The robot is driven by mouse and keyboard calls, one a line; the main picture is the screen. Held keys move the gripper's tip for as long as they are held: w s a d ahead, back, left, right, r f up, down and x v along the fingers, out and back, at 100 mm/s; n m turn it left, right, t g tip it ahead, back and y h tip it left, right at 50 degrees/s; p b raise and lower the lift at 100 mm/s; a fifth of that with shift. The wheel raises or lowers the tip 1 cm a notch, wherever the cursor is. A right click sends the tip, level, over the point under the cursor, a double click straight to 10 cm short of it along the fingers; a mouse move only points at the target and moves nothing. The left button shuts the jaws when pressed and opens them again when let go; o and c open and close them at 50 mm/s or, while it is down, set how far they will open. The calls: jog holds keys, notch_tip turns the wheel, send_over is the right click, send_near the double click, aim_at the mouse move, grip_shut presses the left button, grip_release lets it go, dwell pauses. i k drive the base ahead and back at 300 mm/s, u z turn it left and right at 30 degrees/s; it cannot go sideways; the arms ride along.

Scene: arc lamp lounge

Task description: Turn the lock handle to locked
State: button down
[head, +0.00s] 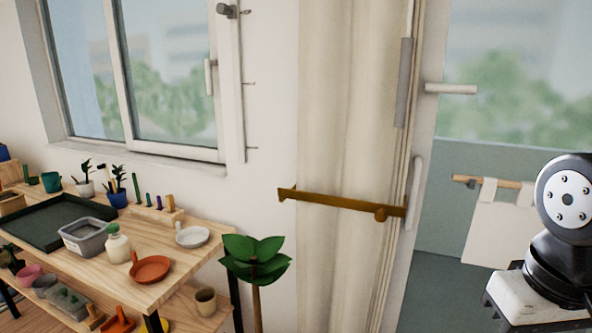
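A white lever handle (450,89) sticks out level to the right from the pale door frame at the upper right. It looks like the lock handle, but no lock marking can be made out. A second, smaller white handle (210,77) stands upright on the window frame at the left. My gripper is not in view. Only part of my arm shows at the right edge, below the level lever and apart from it.
A beige curtain (341,150) with a brown tieback (336,202) hangs left of the door. A long vertical pull (413,193) is on the door frame. A wooden bench (80,265) with pots and a leafy plant (256,262) stand at the left. A cloth (497,232) hangs beyond the door.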

aim_at(450, 88)
jog(key=z, duration=0.05)
jog(key=k, duration=0.6)
jog(key=u, duration=0.6)
jog(key=i, duration=1.2)
jog(key=z, duration=0.75)
